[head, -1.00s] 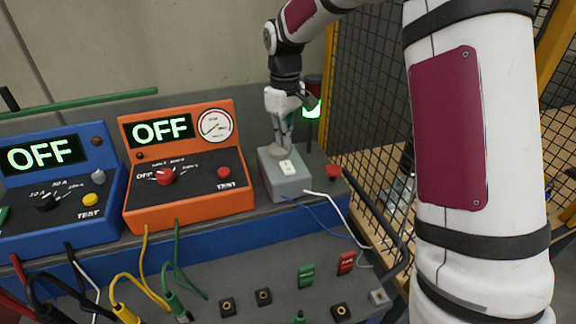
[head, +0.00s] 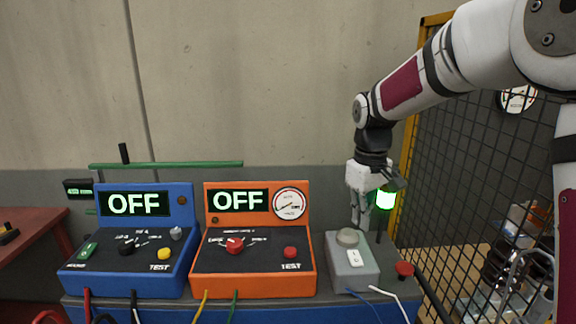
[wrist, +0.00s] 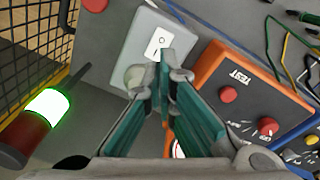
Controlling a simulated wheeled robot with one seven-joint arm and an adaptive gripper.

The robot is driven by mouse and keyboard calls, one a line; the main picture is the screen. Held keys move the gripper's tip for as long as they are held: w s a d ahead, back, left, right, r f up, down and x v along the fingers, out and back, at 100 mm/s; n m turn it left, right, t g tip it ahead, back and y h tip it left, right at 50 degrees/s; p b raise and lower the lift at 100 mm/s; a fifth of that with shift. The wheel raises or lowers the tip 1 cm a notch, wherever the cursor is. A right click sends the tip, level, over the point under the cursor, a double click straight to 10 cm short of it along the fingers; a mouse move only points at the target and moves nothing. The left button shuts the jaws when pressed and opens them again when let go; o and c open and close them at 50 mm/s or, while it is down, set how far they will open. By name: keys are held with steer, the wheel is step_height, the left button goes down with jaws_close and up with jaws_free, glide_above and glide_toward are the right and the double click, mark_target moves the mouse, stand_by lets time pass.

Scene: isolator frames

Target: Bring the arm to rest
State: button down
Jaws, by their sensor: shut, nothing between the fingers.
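My gripper (head: 360,222) is shut and empty. In the head view it points down just above the back of a small grey box (head: 352,277) with a round grey knob (head: 347,237) and a white switch plate (head: 354,258). In the wrist view my gripper (wrist: 164,62) reaches over the same grey box (wrist: 140,48), with its fingertips close together near the white switch. I cannot tell whether the fingers touch the box. My arm comes down from the upper right in the head view.
An orange tester (head: 252,262) and a blue tester (head: 135,262), both reading OFF, stand left of the grey box. A lit green lamp (head: 386,200) stands close behind my gripper. A red button (head: 404,269) and a black mesh fence (head: 470,150) are at the right.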

steer(key=s+r+m+t, duration=0.1)
steer(key=s+r, duration=0.3)
steer(key=s, duration=0.4)
steer(key=s+r+m+t, duration=0.1)
steer(key=s+r+m, duration=0.1)
steer(key=s+r, duration=0.4)
steer(key=s+f+m+t, duration=0.2)
steer(key=s, duration=1.2)
steer(key=shift+s+f+t, duration=0.2)
steer(key=shift+s+t, duration=0.05)
steer(key=shift+t, duration=0.15)
steer(key=shift+d, duration=0.1)
steer(key=w+f+n+g+b, duration=0.1)
steer(key=w+f+n+g, duration=0.1)
steer(key=w+n, duration=0.6)
steer(key=w+f+n+g+b, duration=0.1)
steer(key=w+n, duration=0.8)
steer(key=w, duration=1.1)
steer(key=shift+w+f+n+g, duration=0.25)
steer(key=shift+f+g, duration=0.2)
steer(key=shift+g, duration=0.75)
